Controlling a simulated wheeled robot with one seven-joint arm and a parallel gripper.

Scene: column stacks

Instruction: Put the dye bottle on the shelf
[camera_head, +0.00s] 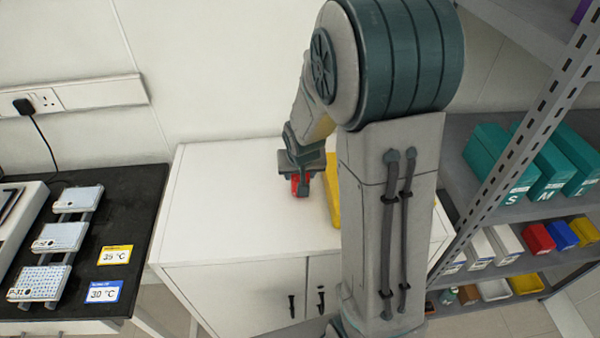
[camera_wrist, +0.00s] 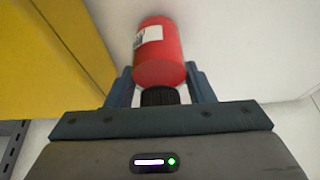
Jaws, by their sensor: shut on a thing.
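The dye bottle (camera_wrist: 160,65) is red with a white label and a black ribbed cap. In the wrist view it lies between the two fingers of my gripper (camera_wrist: 160,90), which is shut on it, with the cap toward the palm. In the head view the red bottle (camera_head: 301,186) shows below my gripper (camera_head: 301,178), over the white cabinet top. I cannot tell whether its base touches the surface. The metal shelf (camera_head: 480,218) stands at the right, partly hidden behind my arm.
A yellow object (camera_head: 333,190) stands close to the right of my gripper. The shelf holds teal boxes (camera_head: 500,165) and several small coloured boxes (camera_head: 538,238). The white cabinet top (camera_head: 225,215) is clear on the left. A black bench (camera_head: 125,215) with analysers and temperature cards stands further left.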

